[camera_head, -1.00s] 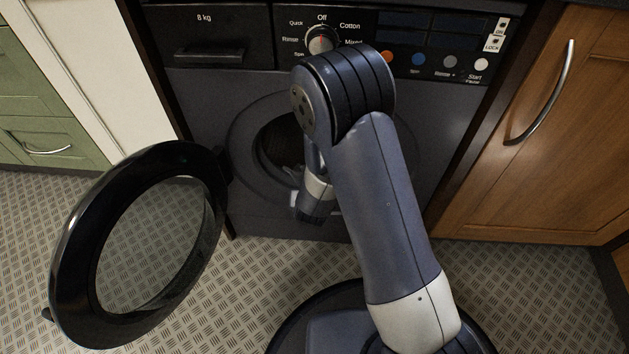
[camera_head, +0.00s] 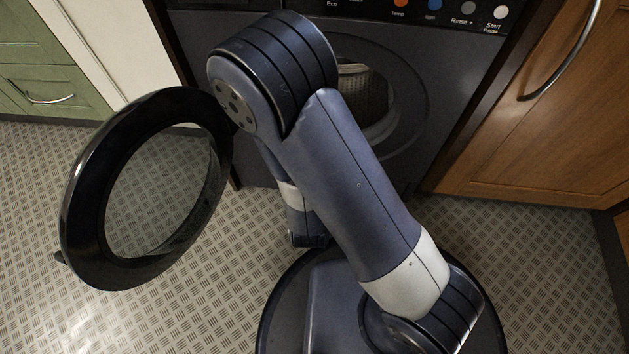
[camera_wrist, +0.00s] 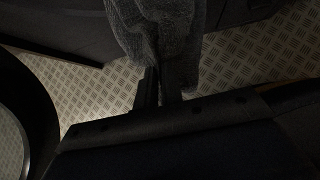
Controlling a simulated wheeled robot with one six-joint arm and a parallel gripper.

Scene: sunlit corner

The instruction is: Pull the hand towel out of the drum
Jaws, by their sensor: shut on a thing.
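A grey hand towel (camera_wrist: 160,35) fills the top middle of the wrist view. My gripper (camera_wrist: 163,85) is shut on its lower part, with the cloth bunched between the two dark fingers. The towel runs out of the top of that view, so its far end is hidden. In the head view my arm covers the towel and the fingers. The drum (camera_head: 365,92) shows partly to the right of my arm's elbow, with bare perforated metal in the part that shows. I cannot tell whether any cloth still reaches into it.
The round black washer door (camera_head: 85,200) stands wide open on the left, and its dark rim also shows in the wrist view (camera_wrist: 32,115). A wooden cabinet (camera_head: 530,140) stands at right and a green drawer unit (camera_head: 40,65) at far left. The patterned floor (camera_head: 190,310) is clear.

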